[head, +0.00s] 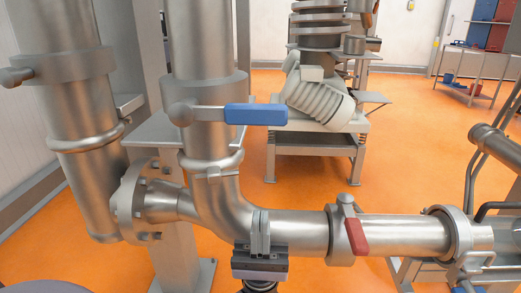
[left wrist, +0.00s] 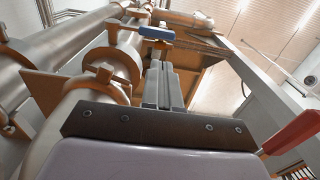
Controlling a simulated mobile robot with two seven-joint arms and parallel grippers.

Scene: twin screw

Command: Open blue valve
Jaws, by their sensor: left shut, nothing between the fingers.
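The blue valve handle (head: 255,114) sticks out to the right, level, from its valve body (head: 207,104) on the vertical steel pipe in the head view. It also shows in the left wrist view (left wrist: 157,33), beyond my fingertips. My left gripper (head: 260,215) points upward in front of the lower pipe bend, below the blue handle and apart from it. Its fingers are together with nothing between them; they also show in the left wrist view (left wrist: 161,68). My right gripper is not in view.
A red valve handle (head: 356,236) hangs from the horizontal pipe (head: 400,236), to the right of my left gripper; it also shows in the left wrist view (left wrist: 292,132). A bolted flange (head: 130,202) is at left. The orange floor (head: 420,130) is open behind.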

